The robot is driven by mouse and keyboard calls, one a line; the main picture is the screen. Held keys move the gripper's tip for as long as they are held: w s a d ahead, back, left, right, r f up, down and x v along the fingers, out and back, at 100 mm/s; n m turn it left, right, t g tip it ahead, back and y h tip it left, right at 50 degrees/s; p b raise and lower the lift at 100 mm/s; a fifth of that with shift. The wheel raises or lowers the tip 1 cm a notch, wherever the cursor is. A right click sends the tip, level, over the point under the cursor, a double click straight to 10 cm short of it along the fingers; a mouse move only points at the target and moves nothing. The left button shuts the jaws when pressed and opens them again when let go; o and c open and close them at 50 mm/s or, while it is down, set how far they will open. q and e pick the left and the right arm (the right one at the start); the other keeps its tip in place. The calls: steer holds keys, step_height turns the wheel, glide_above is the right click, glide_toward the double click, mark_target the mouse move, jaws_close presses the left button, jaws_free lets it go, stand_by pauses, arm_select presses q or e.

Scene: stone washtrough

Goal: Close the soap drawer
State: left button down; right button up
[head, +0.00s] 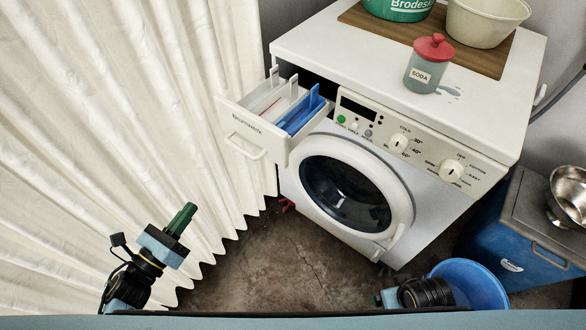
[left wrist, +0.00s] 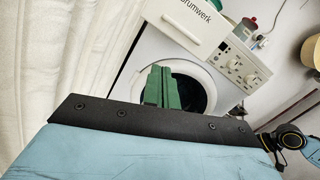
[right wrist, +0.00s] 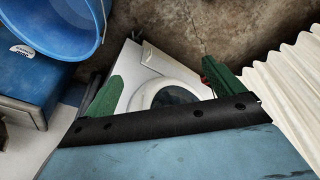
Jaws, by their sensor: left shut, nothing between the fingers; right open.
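The soap drawer (head: 255,137) is pulled out from the top left of the white washing machine (head: 300,192). Its white front has a handle, and a blue insert (head: 301,112) sits in its right part. The drawer front also shows at the top of the left wrist view (left wrist: 197,27). My left gripper (head: 187,212) is shut and empty, in front of the curtain, below and to the left of the drawer and apart from it. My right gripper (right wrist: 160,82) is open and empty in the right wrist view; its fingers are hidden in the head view.
A pleated white curtain (head: 120,110) hangs close on the left. A red-lidded soda tin (head: 427,66) and tubs stand on the machine top. A blue bucket (head: 470,284) and a blue box (head: 520,235) are at the right. Floor before the machine is bare.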

arm_select(q)
steer(key=w+d+r+m+h+b, duration=0.1)
steer(key=w+d+r+m+h, duration=0.1)
steer(key=w+d+r+m, duration=0.3)
steer(key=w+d, duration=0.4)
steer(key=w, duration=0.1)
steer(key=shift+w+d+m+h+b, duration=0.25)
steer(key=shift+d+m+h+b, duration=0.05)
steer(key=shift+d, duration=0.05)
arm_select(e)
steer(key=r, duration=0.2)
steer(key=w+r, duration=0.1)
steer(key=shift+a, duration=0.3)
arm_select(q)
steer(key=shift+r, duration=0.1)
